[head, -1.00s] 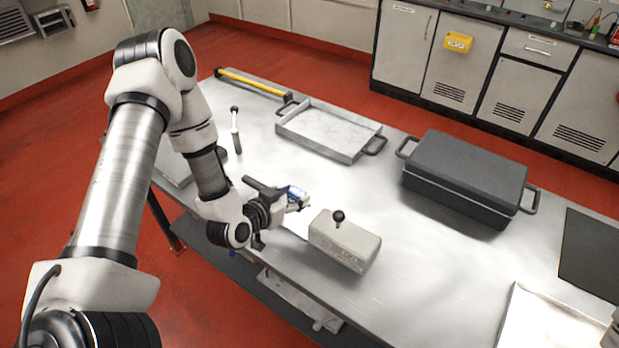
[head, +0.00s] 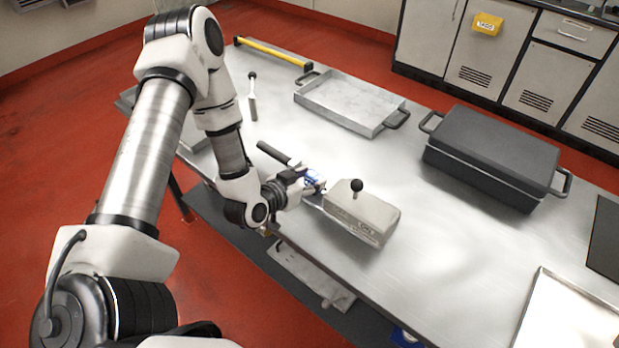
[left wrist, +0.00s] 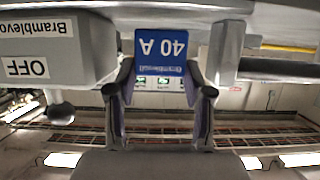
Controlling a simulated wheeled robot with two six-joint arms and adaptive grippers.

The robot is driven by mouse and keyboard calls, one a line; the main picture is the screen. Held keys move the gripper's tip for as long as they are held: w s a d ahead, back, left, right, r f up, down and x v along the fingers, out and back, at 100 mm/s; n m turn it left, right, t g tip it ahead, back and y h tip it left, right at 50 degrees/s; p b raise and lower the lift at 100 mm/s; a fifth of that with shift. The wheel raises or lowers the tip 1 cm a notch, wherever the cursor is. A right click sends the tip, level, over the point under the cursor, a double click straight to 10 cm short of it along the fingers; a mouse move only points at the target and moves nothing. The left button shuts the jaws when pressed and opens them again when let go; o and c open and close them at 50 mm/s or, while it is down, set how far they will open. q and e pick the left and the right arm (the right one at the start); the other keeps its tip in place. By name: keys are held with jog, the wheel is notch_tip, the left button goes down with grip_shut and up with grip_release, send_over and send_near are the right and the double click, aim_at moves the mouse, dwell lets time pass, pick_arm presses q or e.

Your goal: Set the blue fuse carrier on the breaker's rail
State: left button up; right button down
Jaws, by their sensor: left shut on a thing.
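The blue fuse carrier (head: 313,179) is in the jaws of my left gripper (head: 308,184), close beside the left end of the breaker (head: 363,213). In the left wrist view, the carrier (left wrist: 160,52) is upside down in the picture, reads "40 A", and sits between the two fingertips (left wrist: 160,85). The breaker (left wrist: 50,50) shows there at left with an "OFF" label and a round knob. A pale strip (head: 312,199) at the breaker's left end may be its rail, mostly hidden by the gripper. I cannot tell whether the carrier touches it. My right gripper is out of view.
A dark lidded case (head: 490,155) and a shallow grey tray (head: 350,103) stand behind on the metal table (head: 440,260). A pale tray (head: 570,315) is at front right.

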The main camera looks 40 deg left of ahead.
pick_arm(q)
jog(key=shift+f+b, duration=0.5)
jog(key=shift+f, duration=0.1)
jog(key=o, duration=1.3)
jog(key=v, duration=0.7)
jog(key=shift+s+r, duration=0.15)
jog(key=shift+s, duration=0.1)
